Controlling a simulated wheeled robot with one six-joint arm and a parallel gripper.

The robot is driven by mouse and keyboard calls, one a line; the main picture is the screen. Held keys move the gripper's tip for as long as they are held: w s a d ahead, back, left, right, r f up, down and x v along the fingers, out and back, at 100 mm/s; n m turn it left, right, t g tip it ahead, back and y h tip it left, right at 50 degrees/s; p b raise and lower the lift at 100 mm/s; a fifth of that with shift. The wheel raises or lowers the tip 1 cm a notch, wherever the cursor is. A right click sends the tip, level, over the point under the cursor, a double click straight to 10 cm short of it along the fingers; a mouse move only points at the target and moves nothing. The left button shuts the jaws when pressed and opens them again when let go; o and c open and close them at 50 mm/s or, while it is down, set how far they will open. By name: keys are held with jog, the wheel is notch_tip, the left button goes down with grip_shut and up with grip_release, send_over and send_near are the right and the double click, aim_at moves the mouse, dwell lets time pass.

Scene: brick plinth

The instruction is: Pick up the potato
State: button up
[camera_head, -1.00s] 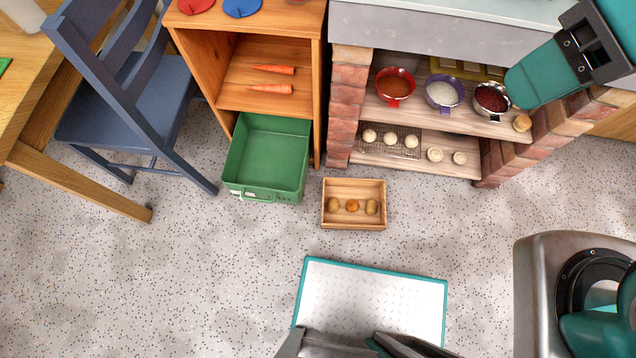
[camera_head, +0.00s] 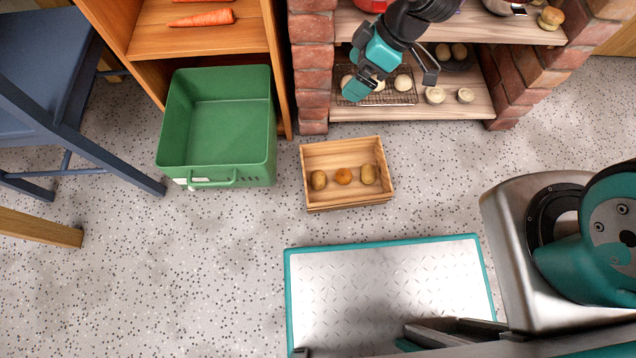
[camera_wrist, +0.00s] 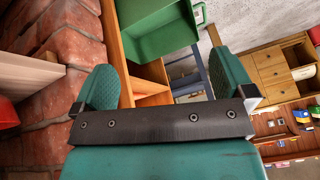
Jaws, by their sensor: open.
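A small wooden crate (camera_head: 345,198) stands on the floor. In it lie a brown oval, potato-like item on the left (camera_head: 319,180), a rounder orange-brown one in the middle (camera_head: 343,176) and another brown oval one on the right (camera_head: 368,174). I cannot tell for sure which is the potato. My gripper (camera_head: 393,82) is open and empty, above and behind the crate, in front of the brick plinth's lower shelf. In the wrist view its two teal fingers (camera_wrist: 165,78) stand wide apart with nothing between them; the crate is out of that view.
A green bin (camera_head: 226,180) stands left of the crate, below a wooden shelf with carrots (camera_head: 203,18). The plinth's lower shelf (camera_head: 370,114) holds pale round items on a rack and brown round ones behind. A blue chair (camera_head: 60,125) is at left. Floor around the crate is clear.

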notch_tip(320, 180, down, 33)
jog(key=s+d+n+b, duration=0.1)
jog(key=s+n+b, duration=0.15)
jog(key=b, duration=1.65)
send_near(321, 178)
jog(key=shift+n, duration=0.25)
jog(key=x, duration=0.4)
jog(key=shift+a+f, duration=0.15)
jog(key=shift+f, duration=0.2)
jog(key=shift+a+f+b, duration=0.4)
jog(key=shift+f+b, duration=0.05)
jog(key=shift+b, duration=0.05)
jog(key=b+x, duration=0.4)
jog(key=x, duration=0.1)
jog(key=shift+d+f+b, duration=0.1)
jog(key=shift+b, duration=0.3)
jog(key=c, duration=0.9)
